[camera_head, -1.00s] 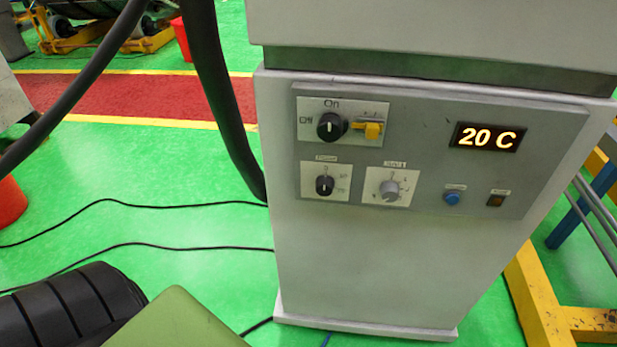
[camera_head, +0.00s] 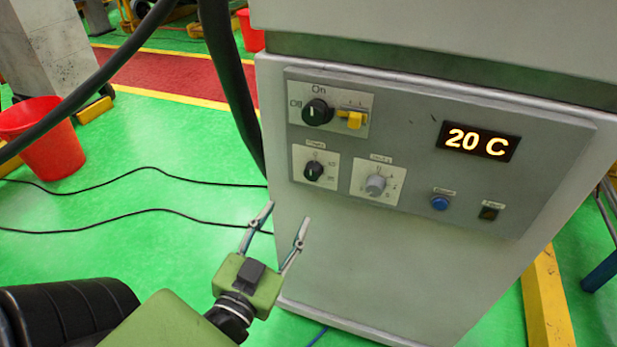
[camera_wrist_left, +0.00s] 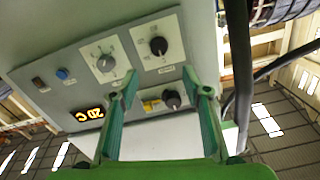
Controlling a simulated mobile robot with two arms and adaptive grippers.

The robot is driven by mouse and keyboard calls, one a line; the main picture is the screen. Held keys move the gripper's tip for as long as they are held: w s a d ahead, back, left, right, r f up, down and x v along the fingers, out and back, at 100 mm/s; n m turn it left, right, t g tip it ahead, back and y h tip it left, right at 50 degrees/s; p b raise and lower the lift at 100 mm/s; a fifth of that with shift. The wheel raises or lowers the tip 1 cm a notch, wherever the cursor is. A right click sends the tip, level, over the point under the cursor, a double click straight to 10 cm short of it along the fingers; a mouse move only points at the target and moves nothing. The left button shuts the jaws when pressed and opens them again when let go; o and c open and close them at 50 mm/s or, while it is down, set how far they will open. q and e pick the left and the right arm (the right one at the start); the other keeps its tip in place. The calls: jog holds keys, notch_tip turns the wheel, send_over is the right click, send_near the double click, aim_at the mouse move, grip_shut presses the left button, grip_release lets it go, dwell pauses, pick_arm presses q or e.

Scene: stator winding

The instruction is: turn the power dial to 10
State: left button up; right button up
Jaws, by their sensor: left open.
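A grey control panel (camera_head: 407,140) on a white cabinet carries the dials. A black dial (camera_head: 313,171) sits at its lower left, with a light grey dial (camera_head: 375,185) to the right. Their small labels are too blurred to read surely, so I cannot tell which is the power dial or its exact setting. My left gripper (camera_head: 284,215) is open and empty, below and left of these dials, fingers pointing up. In the left wrist view the panel appears upside down; the black dial (camera_wrist_left: 158,46) and grey dial (camera_wrist_left: 105,63) show beyond the open fingers (camera_wrist_left: 167,90).
The panel also has an On/Off dial (camera_head: 317,112), a yellow lever (camera_head: 352,118), a lit display (camera_head: 478,141) reading 20 C, a blue button (camera_head: 440,203) and a dark switch (camera_head: 489,212). Thick black hoses (camera_head: 228,85) hang at the cabinet's left. A red bucket (camera_head: 45,140) stands farther left.

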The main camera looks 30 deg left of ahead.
aim_at(311, 175)
pick_arm(q)
jog(key=p+x, duration=0.4)
jog(key=x, duration=0.8)
jog(key=shift+w+r+p, duration=0.15)
jog(key=shift+w+p, duration=0.2)
jog(key=shift+w, duration=0.1)
jog(key=shift+w+a, duration=0.1)
jog(key=shift+w, duration=0.35)
jog(key=c, duration=1.1)
